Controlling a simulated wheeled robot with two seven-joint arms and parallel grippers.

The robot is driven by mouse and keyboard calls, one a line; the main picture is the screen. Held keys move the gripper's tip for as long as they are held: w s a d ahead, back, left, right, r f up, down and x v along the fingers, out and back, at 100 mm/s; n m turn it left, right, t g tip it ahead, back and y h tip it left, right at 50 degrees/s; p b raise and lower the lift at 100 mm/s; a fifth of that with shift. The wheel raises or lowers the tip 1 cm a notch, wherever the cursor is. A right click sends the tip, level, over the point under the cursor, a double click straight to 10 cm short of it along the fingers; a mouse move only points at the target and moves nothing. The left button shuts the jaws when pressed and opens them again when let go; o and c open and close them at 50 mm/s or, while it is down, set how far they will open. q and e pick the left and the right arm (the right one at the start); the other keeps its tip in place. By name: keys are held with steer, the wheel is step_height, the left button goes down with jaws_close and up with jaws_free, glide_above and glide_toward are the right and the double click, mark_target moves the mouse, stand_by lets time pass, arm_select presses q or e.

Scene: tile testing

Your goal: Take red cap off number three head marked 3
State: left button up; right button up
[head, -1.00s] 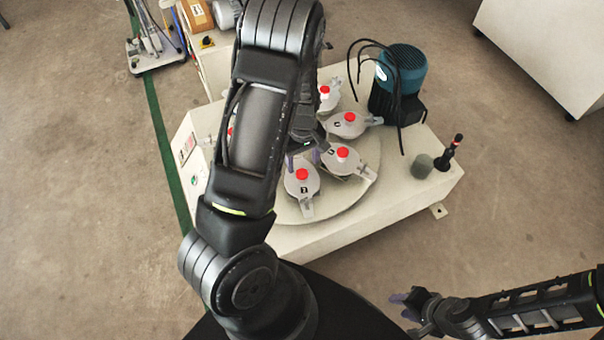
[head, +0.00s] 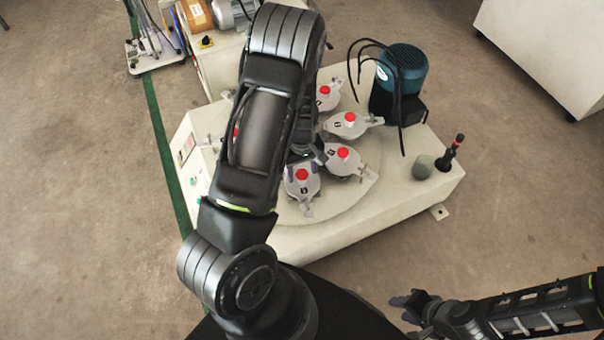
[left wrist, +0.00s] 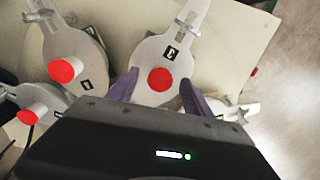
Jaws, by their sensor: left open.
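Grey heads with red caps stand on a round turntable. My left gripper (left wrist: 159,90) is open, its purple fingers on either side of the front head (left wrist: 152,48) and apart from its red cap (left wrist: 159,79). This head also shows in the head view (head: 300,188), with its red cap (head: 302,175) on. Its black label (left wrist: 171,54) is too small to read surely. A neighbouring head (head: 338,167) has a red cap (head: 344,153); another head (head: 347,129) stands behind it. My left arm hides other heads. My right gripper (head: 406,308) is open and empty at lower right.
The turntable sits on a cream machine base (head: 400,205). A teal motor (head: 401,70) with black cables stands at the back right. A grey cylinder (head: 422,168) and a black bottle-shaped object (head: 446,158) stand at the right.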

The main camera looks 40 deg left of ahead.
arm_select(q)
jaws_close()
stand_by(0.7)
